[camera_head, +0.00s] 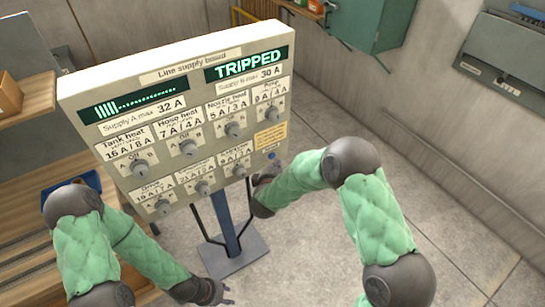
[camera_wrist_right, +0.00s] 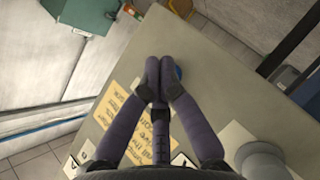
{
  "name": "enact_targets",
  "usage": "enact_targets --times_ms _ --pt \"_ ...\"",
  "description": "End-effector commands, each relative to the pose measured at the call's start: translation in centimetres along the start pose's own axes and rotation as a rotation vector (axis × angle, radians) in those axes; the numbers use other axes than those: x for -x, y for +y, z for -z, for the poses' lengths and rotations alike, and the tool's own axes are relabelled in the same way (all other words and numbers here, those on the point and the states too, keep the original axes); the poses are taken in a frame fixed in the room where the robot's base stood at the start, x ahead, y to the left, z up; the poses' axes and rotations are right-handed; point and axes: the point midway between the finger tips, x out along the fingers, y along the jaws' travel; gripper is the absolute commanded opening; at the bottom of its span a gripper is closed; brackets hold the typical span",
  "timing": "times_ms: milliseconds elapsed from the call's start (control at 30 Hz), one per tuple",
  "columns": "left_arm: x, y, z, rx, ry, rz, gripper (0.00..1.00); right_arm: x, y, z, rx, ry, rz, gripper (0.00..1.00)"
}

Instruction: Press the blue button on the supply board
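My right gripper (camera_head: 268,178) is at the board's lower right edge, partly hidden by my arm. In the right wrist view its fingertips (camera_wrist_right: 159,80) are together with nothing between them, in front of the board, and partly cover the blue button (camera_wrist_right: 179,73). I cannot tell whether they touch it. My left gripper (camera_head: 222,291) hangs low, left of the stand, away from the board; its opening is unclear.
The stand's base plate (camera_head: 235,257) is on the floor below the board. A wooden bench (camera_head: 30,215) with a blue tray (camera_head: 75,186) is at the left. A green cabinet (camera_head: 368,22) is on the back wall. The floor at right is clear.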

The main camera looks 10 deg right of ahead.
Motion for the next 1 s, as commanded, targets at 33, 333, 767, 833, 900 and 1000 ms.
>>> enact_targets --times_ms 33,333,767,833,900,1000 --pt "0.00 0.00 0.00 0.000 0.000 0.000 0.40 0.00 0.00 0.00 0.000 0.000 0.000 0.00" --pt "0.23 0.08 -0.01 0.000 0.000 0.000 0.40 -0.21 0.06 0.26 0.000 0.000 0.000 0.00" --pt "0.42 0.15 -0.01 0.000 0.000 0.000 0.40 -0.57 0.01 0.60 0.000 0.000 0.000 0.00" --pt "0.43 0.15 -0.01 0.000 0.000 0.000 0.40 -0.58 0.02 0.61 0.000 0.000 0.000 0.00" --pt "0.44 0.16 -0.02 0.000 0.000 0.000 0.40 -0.60 0.02 0.64 0.000 0.000 0.000 0.00" --pt "0.46 0.16 -0.02 0.000 0.000 0.000 0.40 -0.64 0.02 0.69 0.000 0.000 0.000 0.00"
